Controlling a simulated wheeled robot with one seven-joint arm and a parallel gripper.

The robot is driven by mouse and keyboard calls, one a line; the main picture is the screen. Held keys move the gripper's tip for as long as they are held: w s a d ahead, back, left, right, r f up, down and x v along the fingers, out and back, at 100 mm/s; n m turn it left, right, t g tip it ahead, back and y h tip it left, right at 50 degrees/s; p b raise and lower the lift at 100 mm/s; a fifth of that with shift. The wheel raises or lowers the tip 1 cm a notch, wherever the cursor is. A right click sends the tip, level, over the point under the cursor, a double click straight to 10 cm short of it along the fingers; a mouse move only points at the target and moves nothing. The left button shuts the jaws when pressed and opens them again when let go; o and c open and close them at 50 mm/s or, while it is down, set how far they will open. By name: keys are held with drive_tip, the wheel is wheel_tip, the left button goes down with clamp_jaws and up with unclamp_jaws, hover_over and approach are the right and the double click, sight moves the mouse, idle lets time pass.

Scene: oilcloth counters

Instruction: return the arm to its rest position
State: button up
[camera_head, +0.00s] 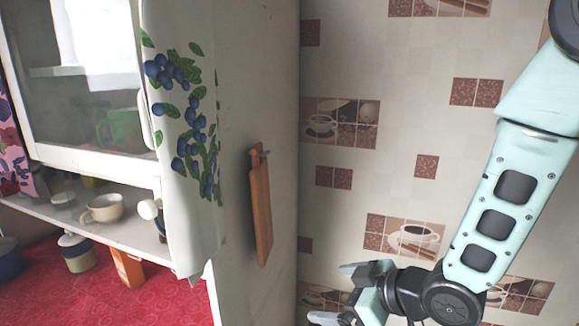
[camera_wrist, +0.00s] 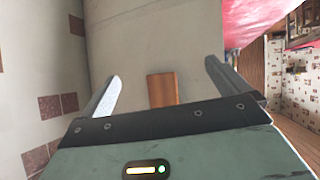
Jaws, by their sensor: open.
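My arm reaches down along the right side of the head view, in front of the tiled wall. My gripper (camera_head: 335,293) is at its lower end, near the bottom of the picture, pointing left. Its two fingers stand apart with nothing between them. In the wrist view my gripper (camera_wrist: 160,90) also shows spread fingers. The brown wooden board (camera_wrist: 163,89) appears beyond them, apart from the gripper. In the head view this cutting board (camera_head: 260,210) hangs on the side of the white cabinet, to the left of and above the gripper.
The white cabinet (camera_head: 275,60) fills the left, with a berry-print towel (camera_head: 185,120) on its edge. A cup (camera_head: 102,208) sits on its open shelf. A red cloth-covered counter (camera_head: 165,300) lies below, with a pot (camera_head: 77,254) and an orange box (camera_head: 127,268).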

drive_tip(key=s+d+m+g+h+b, duration=0.2)
drive_tip(key=s+g+h, duration=0.1)
drive_tip(key=s, duration=0.7)
drive_tip(key=s+d+r+m+g+h+b, duration=0.1)
drive_tip(key=s+d+g+h+b, duration=0.1)
drive_tip(key=s, duration=0.8)
drive_tip(key=d+g+h, duration=0.1)
drive_tip(key=g+h, duration=0.1)
drive_tip(key=h, duration=0.1)
drive_tip(key=shift+s+m+b, duration=0.4)
